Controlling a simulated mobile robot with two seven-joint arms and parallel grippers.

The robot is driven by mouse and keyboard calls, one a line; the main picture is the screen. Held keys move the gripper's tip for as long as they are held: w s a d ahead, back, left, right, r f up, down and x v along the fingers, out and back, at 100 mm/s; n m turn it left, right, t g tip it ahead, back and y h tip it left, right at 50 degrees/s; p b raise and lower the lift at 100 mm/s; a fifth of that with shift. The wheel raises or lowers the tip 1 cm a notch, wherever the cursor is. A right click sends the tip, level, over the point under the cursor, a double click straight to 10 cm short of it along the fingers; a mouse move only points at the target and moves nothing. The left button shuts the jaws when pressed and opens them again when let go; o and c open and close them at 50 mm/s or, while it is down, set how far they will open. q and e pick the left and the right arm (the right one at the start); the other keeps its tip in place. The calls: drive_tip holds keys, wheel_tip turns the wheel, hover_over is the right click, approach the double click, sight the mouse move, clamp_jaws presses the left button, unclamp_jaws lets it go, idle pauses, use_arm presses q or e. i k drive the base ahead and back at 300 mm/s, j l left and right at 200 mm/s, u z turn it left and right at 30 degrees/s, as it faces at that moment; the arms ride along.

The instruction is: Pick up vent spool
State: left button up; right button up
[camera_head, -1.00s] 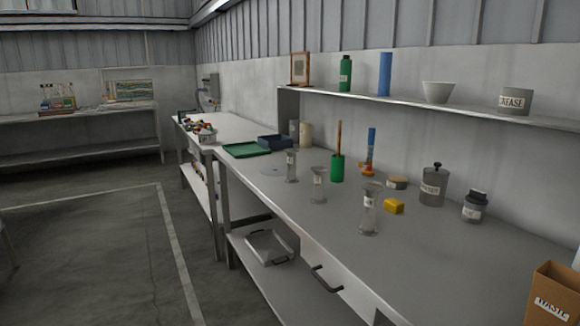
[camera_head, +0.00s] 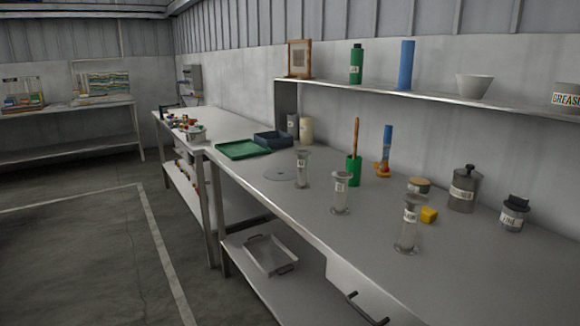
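Three clear, spool-shaped pieces with flanged ends and small pale labels stand upright on the long grey bench (camera_head: 300,225). One spool-shaped piece (camera_head: 302,170) is farthest, one (camera_head: 341,194) is in the middle, and one (camera_head: 408,226) is nearest, close to the bench's front edge. Their labels are too small to read, so I cannot tell which is the vent spool. Neither of my grippers is in view.
A wall shelf (camera_head: 420,96) runs above. The floor at left (camera_head: 70,250) is clear.

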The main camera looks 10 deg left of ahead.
sight(303, 154)
drive_tip(key=i+j, duration=0.25)
drive_tip(key=j, duration=0.2)
drive_tip(key=i+j, duration=0.25)
drive_tip(key=j, duration=0.15)
drive_tip(key=i+j, duration=0.25)
drive_tip(key=j, duration=0.2)
drive_tip(key=i+j, duration=0.25)
drive_tip(key=j, duration=0.15)
